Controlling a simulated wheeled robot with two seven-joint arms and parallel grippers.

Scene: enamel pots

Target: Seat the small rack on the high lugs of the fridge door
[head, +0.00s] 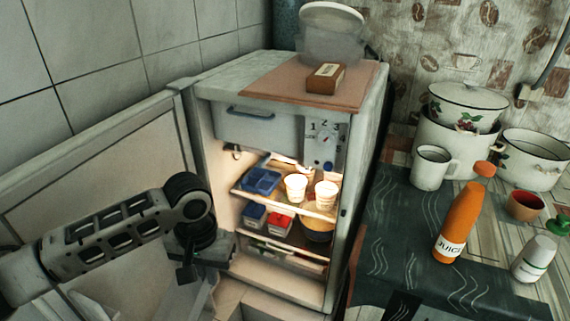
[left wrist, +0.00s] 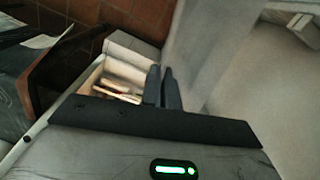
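The fridge door (head: 75,165) stands open at the left in the head view, its pale inner side facing the room. My left gripper (head: 187,270) hangs in front of the door, left of the lit fridge opening. In the left wrist view its two dark fingers (left wrist: 162,88) are close together with nothing visible between them. A pale block-like fitting (left wrist: 302,27) shows on the pale surface at the upper right there. I cannot tell whether it is a lug or part of a rack. The small rack cannot be made out surely. My arm hides part of the door. My right gripper is out of view.
The fridge (head: 268,125) holds blue containers (head: 261,181), white cups (head: 296,187) and a bowl. A brown box (head: 325,79) lies on its top. The counter at right carries enamel pots (head: 465,127), a white mug (head: 431,167) and an orange juice bottle (head: 460,222).

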